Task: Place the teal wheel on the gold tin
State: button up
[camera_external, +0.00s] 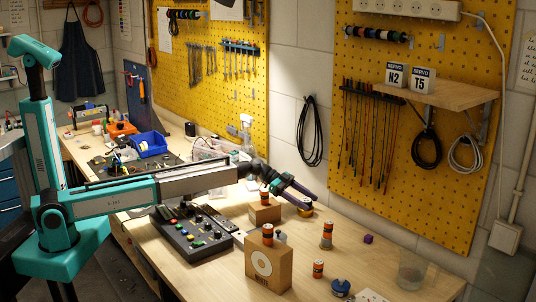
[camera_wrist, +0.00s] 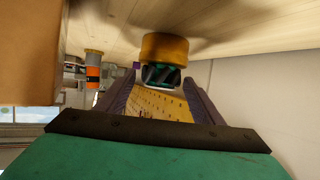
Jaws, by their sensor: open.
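The gold tin (camera_external: 305,212) stands on the bench just below my fingertips. The wrist view, which is upside down, shows the gold tin (camera_wrist: 166,47) with the teal wheel (camera_wrist: 160,77) at its top face. The wheel has a dark tread and appears to rest on the tin. My gripper (camera_external: 312,200) is open, its purple fingers pointing down and right. In the wrist view, the fingers of my gripper (camera_wrist: 160,84) lie on either side of the wheel with gaps visible.
Cardboard boxes (camera_external: 268,266) with orange-black batteries stand near my gripper. Another battery (camera_external: 326,236) stands on a grey piece to the right. A loose battery (camera_external: 318,268), a blue spool (camera_external: 340,288), a purple cube (camera_external: 368,239) and a clear cup (camera_external: 411,272) are farther right.

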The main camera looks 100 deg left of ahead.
jog(key=shift+s+a+r, duration=0.15)
jog(key=shift+s, duration=0.2)
jog(key=b+v, duration=0.3)
jog(key=v, duration=0.8)
jog(key=shift+r, duration=0.1)
